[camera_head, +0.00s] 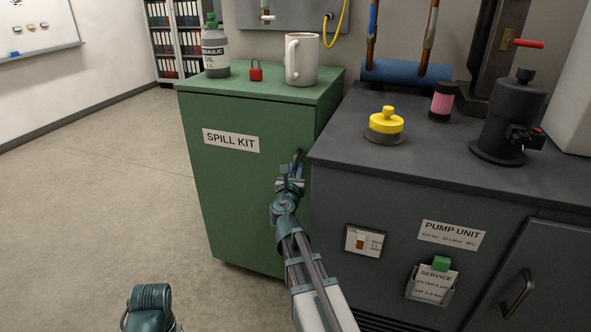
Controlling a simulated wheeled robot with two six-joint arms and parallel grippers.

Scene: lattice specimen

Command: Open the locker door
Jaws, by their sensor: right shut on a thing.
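The green locker (228,185) stands left of centre, with a SPILL KIT label (231,141) on its front door. The door looks flush with the body, with no gap that I can see. Its dark handle (297,158) is near the right edge of the door. My right gripper (292,171) is at the handle and shut on it; my gripper and wrist hide the handle's lower part. A teal part of my left arm shows at the bottom left, but its gripper fingers are not in view.
On the locker top stand an oil bottle (216,55), a red padlock (256,72) and a white mug (301,62). The grey pump unit (350,195) stands close on the right, beside my right arm. The floor (100,190) in front and to the left is clear.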

